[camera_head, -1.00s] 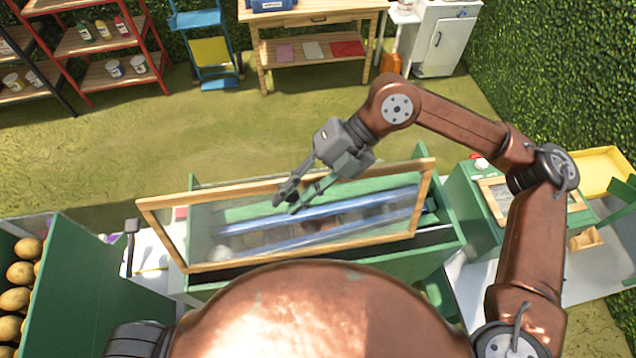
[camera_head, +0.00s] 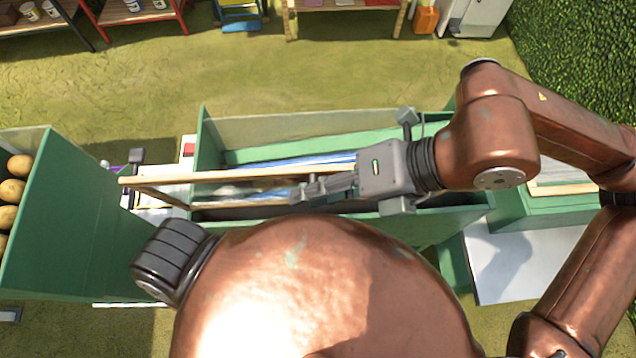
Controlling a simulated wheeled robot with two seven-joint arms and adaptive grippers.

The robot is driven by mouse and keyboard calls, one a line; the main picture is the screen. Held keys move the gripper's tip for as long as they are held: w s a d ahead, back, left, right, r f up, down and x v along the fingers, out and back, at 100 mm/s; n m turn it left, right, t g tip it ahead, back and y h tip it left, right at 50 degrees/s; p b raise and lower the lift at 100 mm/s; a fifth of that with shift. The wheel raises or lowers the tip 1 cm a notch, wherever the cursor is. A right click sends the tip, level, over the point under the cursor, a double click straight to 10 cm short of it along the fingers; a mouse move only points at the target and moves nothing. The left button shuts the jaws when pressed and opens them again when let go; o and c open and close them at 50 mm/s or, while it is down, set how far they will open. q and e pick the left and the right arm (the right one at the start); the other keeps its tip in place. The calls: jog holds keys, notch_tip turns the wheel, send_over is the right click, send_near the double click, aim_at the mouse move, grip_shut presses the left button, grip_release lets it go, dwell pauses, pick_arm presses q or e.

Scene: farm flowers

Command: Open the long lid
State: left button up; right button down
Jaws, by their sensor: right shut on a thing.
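The long lid (camera_head: 225,176) is a clear pane in a light wooden frame over a long green box (camera_head: 205,145). In the head view it shows as a narrow, steeply foreshortened strip, tilted up from the box. My right gripper (camera_head: 306,190) comes in from the right and is shut on the lid near the middle of its length. My wrist and forearm hide the lid's right part. My left gripper is not in view.
Blue bars (camera_head: 290,162) lie inside the green box. A green bin with yellow-brown round produce (camera_head: 12,190) stands at the left. A white table (camera_head: 525,262) is at the right.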

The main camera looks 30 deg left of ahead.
jog(key=c, duration=1.7)
grip_release()
jog(key=shift+s, duration=0.1)
jog(key=shift+o, duration=0.2)
jog(key=v, duration=1.2)
jog(key=shift+s, duration=0.1)
